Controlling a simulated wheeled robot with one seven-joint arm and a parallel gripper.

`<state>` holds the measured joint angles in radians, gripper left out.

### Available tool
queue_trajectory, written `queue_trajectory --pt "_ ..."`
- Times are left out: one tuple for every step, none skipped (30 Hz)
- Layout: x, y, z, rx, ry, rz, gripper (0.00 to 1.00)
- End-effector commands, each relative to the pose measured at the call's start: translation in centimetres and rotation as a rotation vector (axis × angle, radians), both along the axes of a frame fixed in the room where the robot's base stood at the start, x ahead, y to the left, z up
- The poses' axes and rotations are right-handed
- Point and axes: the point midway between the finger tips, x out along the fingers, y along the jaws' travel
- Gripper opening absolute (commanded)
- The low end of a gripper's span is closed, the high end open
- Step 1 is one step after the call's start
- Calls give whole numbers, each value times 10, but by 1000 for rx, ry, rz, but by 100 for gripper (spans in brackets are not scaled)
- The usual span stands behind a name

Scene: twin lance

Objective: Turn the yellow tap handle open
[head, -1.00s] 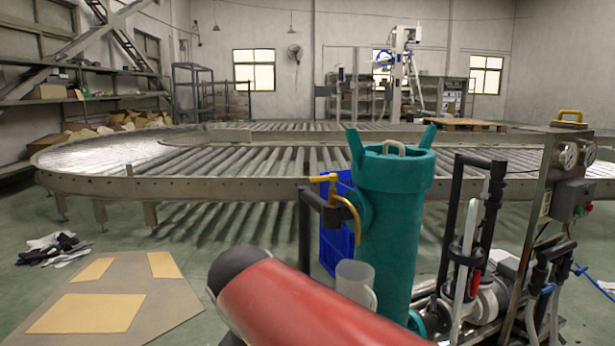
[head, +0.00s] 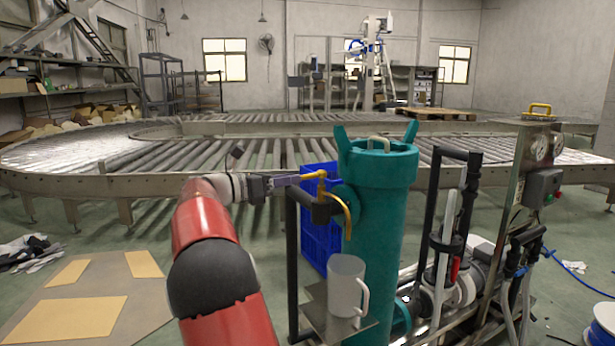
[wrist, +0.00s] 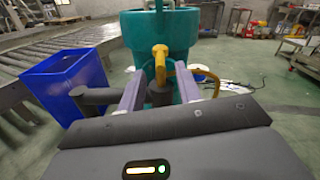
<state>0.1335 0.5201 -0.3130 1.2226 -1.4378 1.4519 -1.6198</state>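The yellow tap handle (head: 314,176) sits on top of a dark tap body (head: 323,212) at the left side of the teal tank (head: 382,215). A curved yellow spout (head: 346,212) hangs beside it. My gripper (head: 294,180) is level with the handle, just left of it, with its fingers pointing right toward it. In the wrist view, the fingers of my gripper (wrist: 160,84) are apart, with the yellow handle (wrist: 160,58) and the grey tap body (wrist: 160,93) showing between them. A clear gap shows on each side. Contact with the handle cannot be told.
A clear mug (head: 345,285) stands on a small shelf (head: 325,318) below the spout. A blue crate (head: 318,240) is behind the tap. Black pipes and a pump (head: 465,285) stand to the right. A roller conveyor (head: 150,185) runs behind, and cardboard (head: 95,300) lies on the floor.

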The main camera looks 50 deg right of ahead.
Motion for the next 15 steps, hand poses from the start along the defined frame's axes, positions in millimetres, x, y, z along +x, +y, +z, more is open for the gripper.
queue_trajectory --pt "-4 -9 0 0 -1 -2 34" --pt "-6 -14 0 0 -1 -3 34" --pt "-8 -21 0 1 -1 -3 34" --pt "-9 -25 0 1 -1 -2 34" --pt "-11 -30 0 1 -2 -2 34" --pt "-13 -36 0 2 -3 -3 34" --pt "-14 -40 0 2 -3 -2 34" --pt "-15 -43 0 2 -3 -1 34" --pt "-16 -48 0 2 -3 -1 34" --pt "-17 -50 0 2 -3 -1 34" --pt "-17 -53 -1 2 -3 0 34" --pt "-18 -55 -1 2 -4 0 34" --pt "-18 -57 -1 2 -4 1 34" --pt "-19 -58 -1 3 -4 1 34" --pt "-19 -59 -1 3 -4 2 34"
